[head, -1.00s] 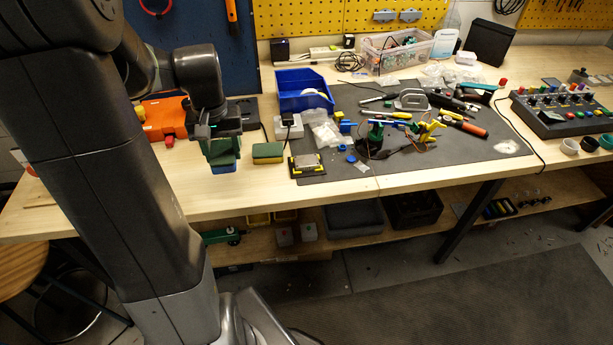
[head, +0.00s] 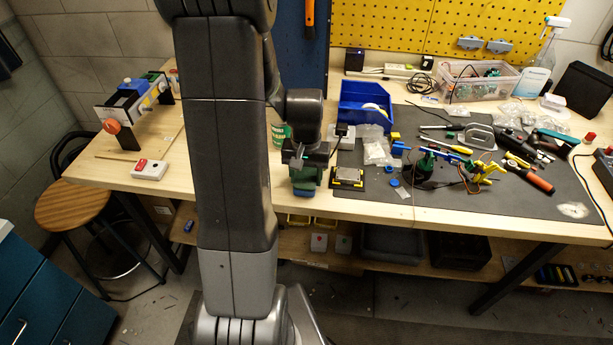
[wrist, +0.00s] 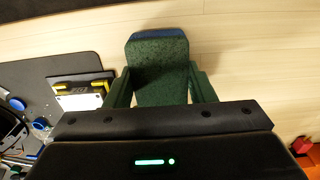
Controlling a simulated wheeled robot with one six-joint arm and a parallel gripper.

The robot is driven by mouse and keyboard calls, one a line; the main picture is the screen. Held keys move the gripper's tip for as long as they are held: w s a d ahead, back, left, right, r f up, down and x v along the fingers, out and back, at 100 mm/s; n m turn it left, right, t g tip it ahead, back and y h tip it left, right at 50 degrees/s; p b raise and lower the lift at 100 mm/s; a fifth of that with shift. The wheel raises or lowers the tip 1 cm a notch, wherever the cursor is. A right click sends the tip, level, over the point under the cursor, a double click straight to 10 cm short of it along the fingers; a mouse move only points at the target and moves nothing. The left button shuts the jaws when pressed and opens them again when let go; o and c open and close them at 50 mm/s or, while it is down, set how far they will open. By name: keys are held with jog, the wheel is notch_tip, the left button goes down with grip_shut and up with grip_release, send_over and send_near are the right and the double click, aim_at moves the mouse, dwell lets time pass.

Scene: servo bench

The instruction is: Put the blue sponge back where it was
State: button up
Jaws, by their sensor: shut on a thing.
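The blue sponge (wrist: 158,36) has a dark green scrubbing face and a blue edge that shows at its far end in the wrist view. My gripper (wrist: 160,82) is shut on it, with one finger against each side. In the head view my gripper (head: 305,172) points down over the front of the wooden bench, just left of a small square device on a yellow-cornered holder. The sponge's blue lower edge (head: 303,192) shows below the fingers. I cannot tell whether the sponge touches the bench.
The yellow-cornered device (head: 347,177) is close on the right. A blue bin (head: 362,103) stands behind it, and a dark mat (head: 450,205) with tools lies farther right. A white box with a red button (head: 150,169) sits on mostly bare wood at left.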

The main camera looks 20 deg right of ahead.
aim_at(306, 176)
jog(key=shift+f, duration=0.35)
jog(key=shift+f, duration=0.15)
jog(key=o, duration=0.9)
notch_tip(306, 176, up, 12)
jog(key=shift+r, duration=0.2)
